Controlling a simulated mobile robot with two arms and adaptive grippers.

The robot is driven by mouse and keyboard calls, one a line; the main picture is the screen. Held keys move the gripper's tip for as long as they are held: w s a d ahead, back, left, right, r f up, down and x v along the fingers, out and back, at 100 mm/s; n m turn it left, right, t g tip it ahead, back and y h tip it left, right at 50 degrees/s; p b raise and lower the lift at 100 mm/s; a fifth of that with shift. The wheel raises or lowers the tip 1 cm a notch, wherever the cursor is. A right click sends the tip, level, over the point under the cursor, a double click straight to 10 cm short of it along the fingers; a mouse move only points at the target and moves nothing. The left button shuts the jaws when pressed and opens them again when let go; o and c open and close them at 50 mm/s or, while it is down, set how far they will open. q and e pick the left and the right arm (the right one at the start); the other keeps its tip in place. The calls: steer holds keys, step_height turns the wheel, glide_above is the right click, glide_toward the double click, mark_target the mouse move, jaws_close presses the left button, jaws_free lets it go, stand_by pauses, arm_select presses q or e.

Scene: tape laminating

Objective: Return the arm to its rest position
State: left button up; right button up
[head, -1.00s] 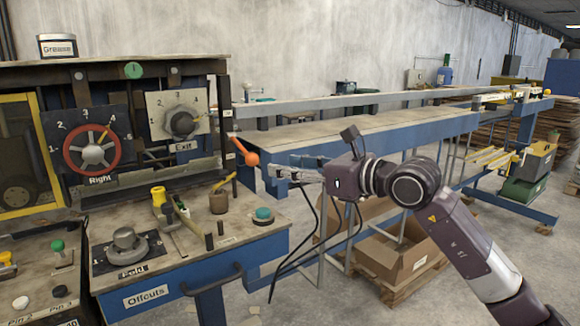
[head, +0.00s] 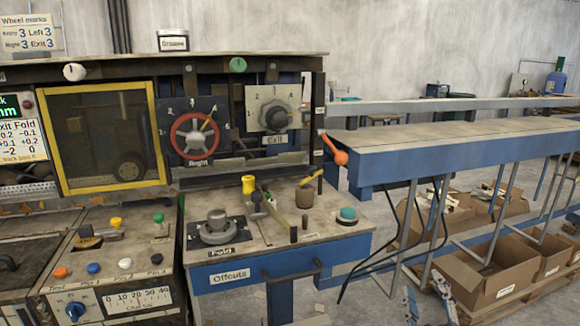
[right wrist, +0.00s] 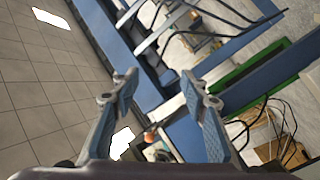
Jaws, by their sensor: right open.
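My right gripper (head: 425,293) shows at the bottom edge of the head view, right of the machine, with only its two fingers in the picture. The fingers are spread apart with nothing between them. In the right wrist view the open jaws (right wrist: 158,90) are also empty, with blue pads and floor and blue frame beyond them. The rest of my right arm is hidden below the head view. My left gripper is not in view.
The machine front holds the red Right wheel (head: 195,136), the Exit dial (head: 277,117), an orange-knobbed lever (head: 340,157) and the Offcuts drawer (head: 232,277). A blue-edged bench (head: 460,155) runs right. Cardboard boxes (head: 490,275) lie below it, near my right gripper.

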steer(key=s+f+m+g, duration=0.3)
steer(key=s+f+g, duration=0.3)
steer(key=f, duration=0.6)
steer(key=s+a+f+m+g+y, duration=0.15)
steer(key=s+a+f+g, duration=0.25)
steer(key=s+f, duration=0.55)
steer(key=s+a+f+g+y, duration=0.35)
steer(key=s+f, duration=0.35)
steer(key=s, duration=0.6)
step_height(320, 180, down, 26)
steer(key=s+g+h, duration=0.1)
steer(key=s+g, duration=0.1)
steer(key=s, duration=0.1)
steer(key=s+d+f, duration=0.1)
steer(key=s+f, duration=0.6)
steer(key=s, duration=0.1)
steer(key=s+d+f+g, duration=0.1)
steer(key=s+d+f, duration=0.1)
steer(key=s+f, duration=0.6)
steer(key=shift+s+d+f, duration=0.15)
steer(key=shift+d, duration=0.15)
